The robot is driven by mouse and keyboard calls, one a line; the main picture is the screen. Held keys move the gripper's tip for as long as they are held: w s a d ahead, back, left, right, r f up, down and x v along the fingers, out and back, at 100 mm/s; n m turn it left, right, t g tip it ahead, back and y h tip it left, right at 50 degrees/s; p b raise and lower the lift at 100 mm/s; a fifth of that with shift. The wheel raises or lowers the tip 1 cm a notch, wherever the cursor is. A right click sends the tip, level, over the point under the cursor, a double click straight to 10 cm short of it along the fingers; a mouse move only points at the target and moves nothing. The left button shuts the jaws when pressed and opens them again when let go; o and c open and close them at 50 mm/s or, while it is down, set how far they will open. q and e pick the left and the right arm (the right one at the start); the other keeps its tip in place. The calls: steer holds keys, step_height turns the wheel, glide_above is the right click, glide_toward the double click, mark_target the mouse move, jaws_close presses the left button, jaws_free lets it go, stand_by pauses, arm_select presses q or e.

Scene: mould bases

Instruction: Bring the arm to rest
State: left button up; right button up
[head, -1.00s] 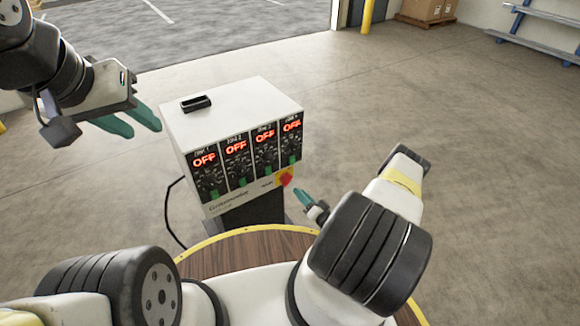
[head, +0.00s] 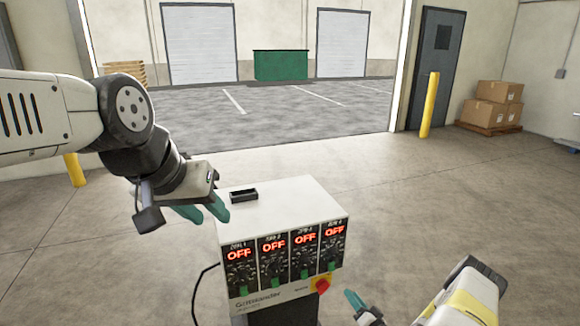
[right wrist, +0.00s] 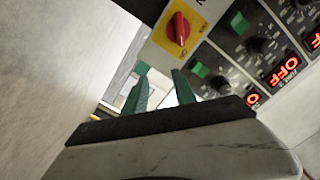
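The white control box (head: 285,205) stands in front of me in the head view, with several panels lit red with OFF and green switches below them. Its red knob on a yellow plate (head: 322,285) is at the lower right of the front, and shows large in the right wrist view (right wrist: 179,28). My left gripper (head: 203,212) hangs by the box's left top edge, its teal fingers apart and empty. My right gripper (head: 352,299) is low, right of the knob. In the right wrist view (right wrist: 160,74) its fingers are apart with nothing between them, below the knob.
A small black tray (head: 243,195) lies on the box top. A black cable (head: 203,285) runs down the box's left side. Yellow posts (head: 429,105), cartons on a pallet (head: 492,104) and a green container (head: 281,65) stand far back. The floor right of the box is clear.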

steer(key=w+d+r+n+g+h, duration=0.1)
steer(key=w+d+r+n+g, duration=0.15)
steer(key=w+r, duration=0.45)
steer(key=w+d+r+n+g+h, duration=0.1)
steer(key=w+d+r+n+g, duration=0.15)
steer(key=w+r, duration=0.45)
steer(key=s+r+g+h, duration=0.1)
steer(key=s+r+h, duration=0.25)
steer(key=r, duration=1.85)
steer(key=s+a+r+g, duration=0.1)
steer(key=s+a+r, duration=0.2)
steer(key=s+r, duration=0.45)
steer(key=s+a+r+g, duration=0.1)
steer(key=s+a+r, duration=0.1)
steer(key=s+r, duration=0.55)
steer(key=s+a+r, duration=0.1)
steer(key=s+a, duration=0.2)
steer(key=s, duration=0.4)
steer(key=s+a+r+g+y, duration=0.1)
steer(key=s+a+r, duration=0.1)
steer(key=s, duration=0.6)
steer(key=s+a+r+g, duration=0.1)
steer(key=s+a, duration=0.2)
steer(key=s, duration=0.4)
steer(key=shift+s+a+r, duration=0.3)
steer(key=shift+a+r, duration=0.05)
steer(key=shift+y, duration=0.25)
